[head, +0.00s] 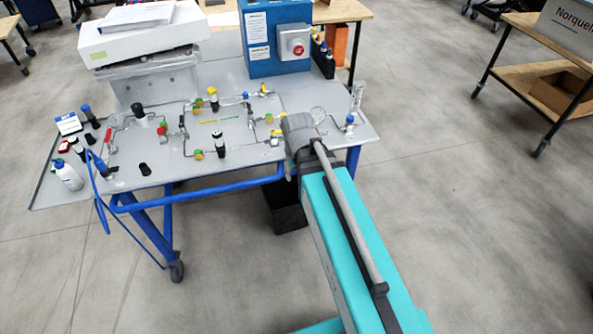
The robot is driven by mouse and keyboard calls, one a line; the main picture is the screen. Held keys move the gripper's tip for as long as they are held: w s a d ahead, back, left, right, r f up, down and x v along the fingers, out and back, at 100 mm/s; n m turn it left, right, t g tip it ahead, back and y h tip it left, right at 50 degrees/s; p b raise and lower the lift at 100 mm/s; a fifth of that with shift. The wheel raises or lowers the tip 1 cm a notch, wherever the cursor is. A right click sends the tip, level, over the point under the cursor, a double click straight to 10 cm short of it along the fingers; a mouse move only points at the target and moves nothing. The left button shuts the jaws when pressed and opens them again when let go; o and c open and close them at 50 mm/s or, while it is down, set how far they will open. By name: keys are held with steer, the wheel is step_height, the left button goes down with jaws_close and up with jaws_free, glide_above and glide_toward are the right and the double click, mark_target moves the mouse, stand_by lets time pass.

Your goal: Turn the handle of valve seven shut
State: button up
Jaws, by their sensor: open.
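A grey panel (122,178) on a blue-framed cart carries thin metal tubing and several small valves with coloured parts. A yellow handle (264,89) is at the back right of the panel, and another yellow handle (277,133) is near its front right, close to my arm. A valve with a green part (197,155) sits near the front edge, and a red one (161,129) is further left. I cannot read any valve numbers, so I cannot tell which is valve seven. My arm reaches over the panel's front right edge; my gripper does not show.
A blue box (273,45) with a red button and a white instrument (140,38) stand at the back. A black bin (286,212) is below.

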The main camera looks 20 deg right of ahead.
step_height(320, 180, down, 16)
steer(key=s+m+b, duration=0.1)
steer(key=s+b, duration=0.1)
steer(key=b, duration=1.3)
steer(key=shift+r, duration=0.15)
steer(key=shift+s, duration=0.1)
steer(key=shift+s+g, duration=0.3)
steer(key=shift+s, duration=0.35)
steer(key=shift+a, duration=0.15)
